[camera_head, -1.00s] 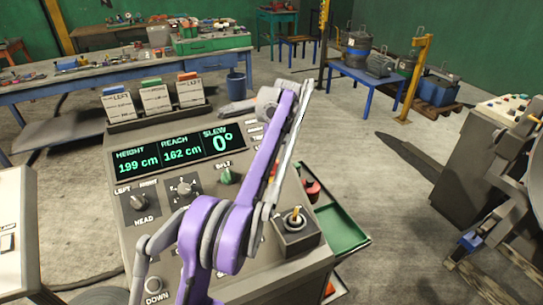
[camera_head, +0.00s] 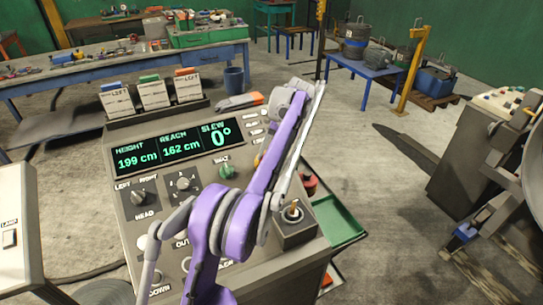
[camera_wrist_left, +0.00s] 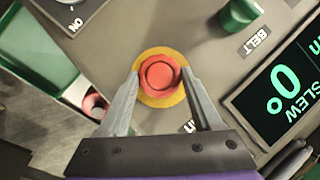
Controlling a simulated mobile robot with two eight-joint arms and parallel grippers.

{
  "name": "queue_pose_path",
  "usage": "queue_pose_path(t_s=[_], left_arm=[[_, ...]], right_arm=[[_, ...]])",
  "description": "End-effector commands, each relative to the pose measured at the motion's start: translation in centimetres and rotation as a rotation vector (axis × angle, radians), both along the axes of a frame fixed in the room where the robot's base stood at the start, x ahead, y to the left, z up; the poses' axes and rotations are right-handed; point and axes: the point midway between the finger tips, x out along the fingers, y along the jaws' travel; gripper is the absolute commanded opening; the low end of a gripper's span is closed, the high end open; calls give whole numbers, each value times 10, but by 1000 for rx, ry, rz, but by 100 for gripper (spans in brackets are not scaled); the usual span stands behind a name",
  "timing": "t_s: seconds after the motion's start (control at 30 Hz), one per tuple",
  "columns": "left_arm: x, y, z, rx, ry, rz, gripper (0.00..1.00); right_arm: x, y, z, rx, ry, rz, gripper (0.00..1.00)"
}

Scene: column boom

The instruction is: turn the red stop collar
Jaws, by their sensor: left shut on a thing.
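The red stop collar (camera_wrist_left: 160,76) is a round red knob on a yellow ring, set in the grey console top. It shows in the left wrist view between the two fingers of my left gripper (camera_wrist_left: 160,80). The gripper is shut on it, one finger at each side. In the head view my purple left arm crosses the console and hides most of the collar and the gripper. My right gripper is in neither view.
A green tray (camera_head: 340,222) is at the console's right side. Open floor lies further right.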

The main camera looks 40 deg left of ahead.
Motion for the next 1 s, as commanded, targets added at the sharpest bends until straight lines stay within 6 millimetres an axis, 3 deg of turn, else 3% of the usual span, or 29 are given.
queue_pose_path(t_s=[0.1, 0.13, 0.3, 0.67, 1.0], left_arm=[[0, 0, -1, 0, -2, 1, 10], [0, 0, -1, 0, -2, 1, 68], [0, 0, -1, -1, -1, 1, 96], [1, -1, 5, -1, -1, 1, 96], [17, -16, 66, 0, -4, 0, 96]], right_arm=[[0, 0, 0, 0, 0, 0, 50], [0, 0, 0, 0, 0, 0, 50], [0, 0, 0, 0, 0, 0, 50], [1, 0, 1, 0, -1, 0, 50], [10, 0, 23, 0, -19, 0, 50]])
